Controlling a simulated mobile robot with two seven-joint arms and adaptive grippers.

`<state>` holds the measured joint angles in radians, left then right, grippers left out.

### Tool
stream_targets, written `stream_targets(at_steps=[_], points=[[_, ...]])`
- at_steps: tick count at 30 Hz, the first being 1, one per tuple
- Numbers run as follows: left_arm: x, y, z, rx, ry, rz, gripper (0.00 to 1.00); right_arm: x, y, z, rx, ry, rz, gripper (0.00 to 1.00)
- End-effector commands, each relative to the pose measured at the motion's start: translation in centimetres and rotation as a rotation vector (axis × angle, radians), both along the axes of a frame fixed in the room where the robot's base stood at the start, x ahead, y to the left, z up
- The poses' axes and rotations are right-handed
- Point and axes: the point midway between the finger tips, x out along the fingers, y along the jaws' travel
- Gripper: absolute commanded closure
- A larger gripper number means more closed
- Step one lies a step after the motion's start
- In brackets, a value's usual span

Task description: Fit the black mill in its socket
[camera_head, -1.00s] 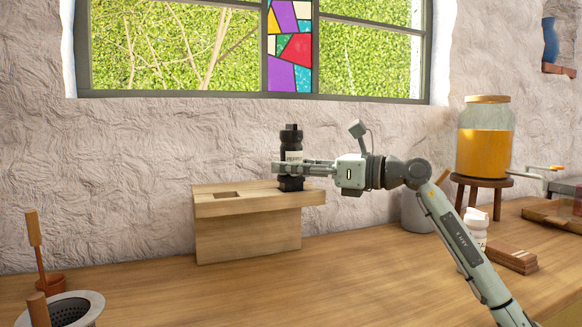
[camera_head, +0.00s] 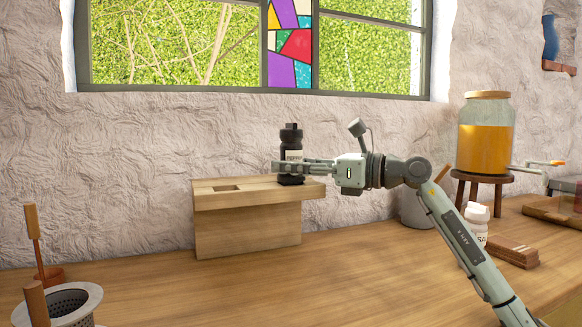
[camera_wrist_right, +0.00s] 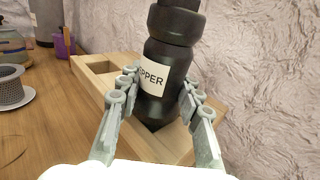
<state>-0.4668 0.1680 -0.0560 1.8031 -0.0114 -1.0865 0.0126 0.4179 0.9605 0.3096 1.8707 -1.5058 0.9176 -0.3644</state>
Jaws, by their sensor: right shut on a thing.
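The black mill (camera_head: 291,142), with a white label reading "PEPPER", stands upright over the right part of the wooden block (camera_head: 248,232). My right gripper (camera_head: 289,168) is shut around its body; in the wrist view the fingers (camera_wrist_right: 160,103) press on both sides of the mill (camera_wrist_right: 170,65). A short black piece of its base shows below the fingers, at the block's top. It seems to be partly sunk in the block, but the socket under it is hidden. An empty square socket (camera_head: 227,188) is on the block's left part. My left gripper is out of view.
A jar of orange liquid (camera_head: 486,135) stands on a stool behind. A metal strainer (camera_head: 68,305) is at lower left. The counter before the block is clear.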

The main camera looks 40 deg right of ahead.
Motion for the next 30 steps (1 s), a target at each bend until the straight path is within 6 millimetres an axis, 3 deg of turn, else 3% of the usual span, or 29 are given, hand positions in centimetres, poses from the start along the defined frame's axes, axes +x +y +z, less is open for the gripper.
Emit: stream_targets(at_steps=[28, 29, 30], points=[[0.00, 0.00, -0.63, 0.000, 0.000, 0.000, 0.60, -0.02, -0.01, -0.29, 0.001, -0.002, 0.000, 1.00], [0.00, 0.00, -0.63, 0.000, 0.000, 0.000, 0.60, -0.02, -0.01, -0.29, 0.001, -0.002, 0.000, 0.64], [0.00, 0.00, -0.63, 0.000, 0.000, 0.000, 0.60, -0.02, 0.00, -0.29, 0.001, -0.002, 0.000, 0.59]])
